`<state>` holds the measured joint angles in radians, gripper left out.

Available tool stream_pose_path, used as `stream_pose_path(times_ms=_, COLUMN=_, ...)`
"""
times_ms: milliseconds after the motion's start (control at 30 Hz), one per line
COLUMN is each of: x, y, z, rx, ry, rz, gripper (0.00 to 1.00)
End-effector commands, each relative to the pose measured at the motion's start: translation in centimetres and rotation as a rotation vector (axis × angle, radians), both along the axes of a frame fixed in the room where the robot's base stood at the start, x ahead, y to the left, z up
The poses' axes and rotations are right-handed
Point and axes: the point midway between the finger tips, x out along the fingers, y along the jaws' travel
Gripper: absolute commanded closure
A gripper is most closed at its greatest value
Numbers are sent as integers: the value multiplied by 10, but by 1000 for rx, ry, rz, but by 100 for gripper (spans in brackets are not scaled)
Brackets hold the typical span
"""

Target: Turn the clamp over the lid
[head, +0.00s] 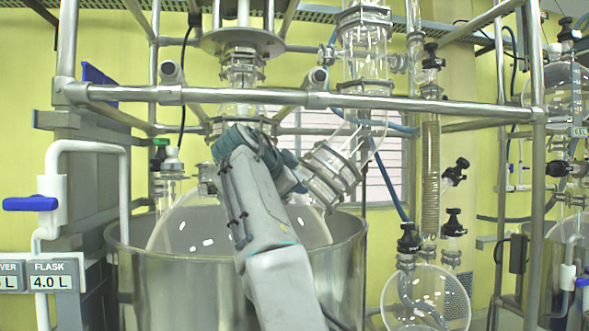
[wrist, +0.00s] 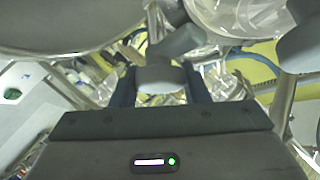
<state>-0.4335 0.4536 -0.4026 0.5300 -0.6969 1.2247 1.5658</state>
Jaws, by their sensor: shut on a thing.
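In the wrist view my gripper (wrist: 160,70) has its two blue fingers closed on a grey rounded piece (wrist: 160,80), which looks like the clamp's handle. The piece sits between the fingers; more grey parts extend beyond it toward the upper right. A large grey disc fills the upper left, and I cannot tell if it is the lid. In the head view my arm reaches up in front of the reactor flask (head: 180,228), and my wrist is bent beside the glass neck. The fingers and the clamp are hidden or too small there.
The steel bath (head: 180,285) surrounds the flask below my arm. A horizontal steel rail (head: 420,104) crosses above it. An angled glass port (head: 335,175) is close to the right of my wrist. A round receiving flask (head: 425,297) hangs at the lower right.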

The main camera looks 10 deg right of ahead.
Motion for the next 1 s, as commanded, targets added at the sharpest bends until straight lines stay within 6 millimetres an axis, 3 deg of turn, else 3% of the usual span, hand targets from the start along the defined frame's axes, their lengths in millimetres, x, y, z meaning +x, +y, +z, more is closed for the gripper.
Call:
stream_pose_path(times_ms=667, x=1, y=1, z=-3, rx=53, ry=7, rz=-44, gripper=81)
stream_pose_path(times_ms=700, x=1, y=1, z=-3, rx=53, ry=7, rz=-44, gripper=56)
stream_pose_path(times_ms=767, x=0, y=1, z=-3, rx=52, ry=6, rz=-43, gripper=39)
stream_pose_path(times_ms=1000, x=0, y=0, z=-2, rx=51, ry=3, rz=-44, gripper=37)
